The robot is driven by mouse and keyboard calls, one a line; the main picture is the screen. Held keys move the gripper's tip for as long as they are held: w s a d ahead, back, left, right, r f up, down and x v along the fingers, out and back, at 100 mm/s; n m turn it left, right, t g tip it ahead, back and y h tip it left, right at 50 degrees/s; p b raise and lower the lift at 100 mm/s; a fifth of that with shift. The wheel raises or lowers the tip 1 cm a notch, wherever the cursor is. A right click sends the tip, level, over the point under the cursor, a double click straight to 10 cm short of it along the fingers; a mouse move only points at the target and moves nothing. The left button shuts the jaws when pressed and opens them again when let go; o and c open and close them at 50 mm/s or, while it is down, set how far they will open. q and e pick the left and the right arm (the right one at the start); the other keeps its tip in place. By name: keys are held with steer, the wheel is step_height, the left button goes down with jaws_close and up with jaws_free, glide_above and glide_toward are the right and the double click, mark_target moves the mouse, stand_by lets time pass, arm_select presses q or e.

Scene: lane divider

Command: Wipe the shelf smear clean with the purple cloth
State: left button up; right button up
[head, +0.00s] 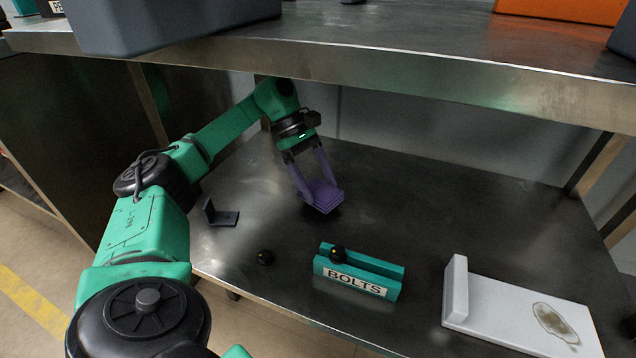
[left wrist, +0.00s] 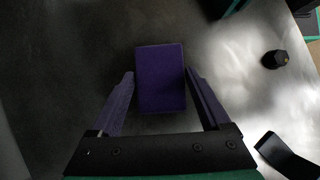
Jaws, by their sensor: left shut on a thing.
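The purple cloth (head: 325,198), a folded block, is at the fingertips of my left gripper (head: 314,190), over the steel lower shelf. My left gripper is shut on it. In the left wrist view the cloth (left wrist: 160,78) shows between the two fingers of my left gripper (left wrist: 161,92). A brownish smear (head: 553,322) marks the white board (head: 500,300) at the front right, well apart from the cloth. My right gripper is not in view.
A teal BOLTS holder (head: 385,268) with a dark knob (head: 338,255) stands between the cloth and the board. A black knob (head: 265,257) and a dark L-shaped bracket (head: 222,216) lie to the left. The upper shelf edge (head: 400,82) overhangs. The back right of the lower shelf is clear.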

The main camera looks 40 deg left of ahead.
arm_select(q)
steer(key=shift+f+b, duration=0.6)
steer(key=shift+f, duration=0.4)
steer(key=shift+a, duration=0.1)
steer(key=shift+s+a+p, duration=0.3)
steer(key=shift+s+a, duration=0.05)
steer(key=shift+a, duration=0.55)
steer(key=shift+s+a+p, duration=0.25)
steer(key=shift+s+a, duration=0.05)
steer(key=shift+a, duration=0.6)
steer(key=shift+w+d+p, duration=0.25)
steer(key=shift+d+p, duration=0.05)
steer(key=shift+d, duration=0.4)
steer(key=shift+w+d+p, duration=0.2)
steer(key=shift+d+p, duration=0.1)
steer(key=shift+d, duration=0.4)
steer(key=shift+w+d, duration=0.2)
steer(key=shift+d, duration=0.3)
step_height(320, 180, up, 6)
steer(key=p, duration=0.6)
